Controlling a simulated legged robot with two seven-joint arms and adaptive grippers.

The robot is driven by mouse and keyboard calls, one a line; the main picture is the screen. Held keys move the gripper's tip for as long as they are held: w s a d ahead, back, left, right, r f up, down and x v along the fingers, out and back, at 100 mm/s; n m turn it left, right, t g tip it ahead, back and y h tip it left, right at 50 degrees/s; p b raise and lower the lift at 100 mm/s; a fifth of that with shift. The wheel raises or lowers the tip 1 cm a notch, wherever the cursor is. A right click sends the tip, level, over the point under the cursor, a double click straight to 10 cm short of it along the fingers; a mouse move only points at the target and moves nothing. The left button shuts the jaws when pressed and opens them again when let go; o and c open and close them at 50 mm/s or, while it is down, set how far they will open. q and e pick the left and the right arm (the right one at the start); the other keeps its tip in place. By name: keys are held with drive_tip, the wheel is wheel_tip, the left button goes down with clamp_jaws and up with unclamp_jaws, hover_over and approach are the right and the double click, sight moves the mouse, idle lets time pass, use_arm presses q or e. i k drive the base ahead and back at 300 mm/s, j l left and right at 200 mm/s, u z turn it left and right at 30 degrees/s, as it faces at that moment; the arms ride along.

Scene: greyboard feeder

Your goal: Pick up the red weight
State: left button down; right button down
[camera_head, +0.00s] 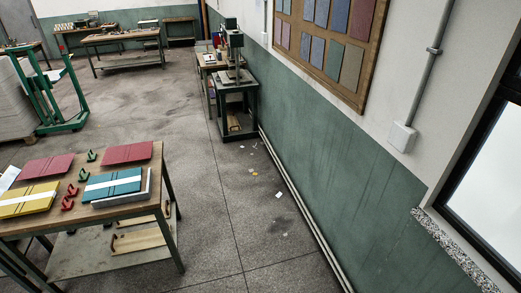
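Small red weights (67,203) sit on the wooden table (150,178) at the lower left, in the gap between the stacks of coloured boards. Another red weight (72,189) lies just behind it. Small green pieces (91,156) of similar shape stand farther back in the same gap. The weights are small here, so their exact shape is hard to tell. Neither of my grippers shows in the head view.
Yellow boards (27,199), teal boards (112,184) and red boards (127,153) lie around the weights. A green trolley (62,125) stands behind at left. Open floor (215,215) lies right of the table, up to the green wall (335,165).

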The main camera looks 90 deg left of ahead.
sight(67, 205)
drive_tip(key=u, duration=4.5)
drive_tip(key=i+z, duration=0.1)
drive_tip(key=i, duration=0.3)
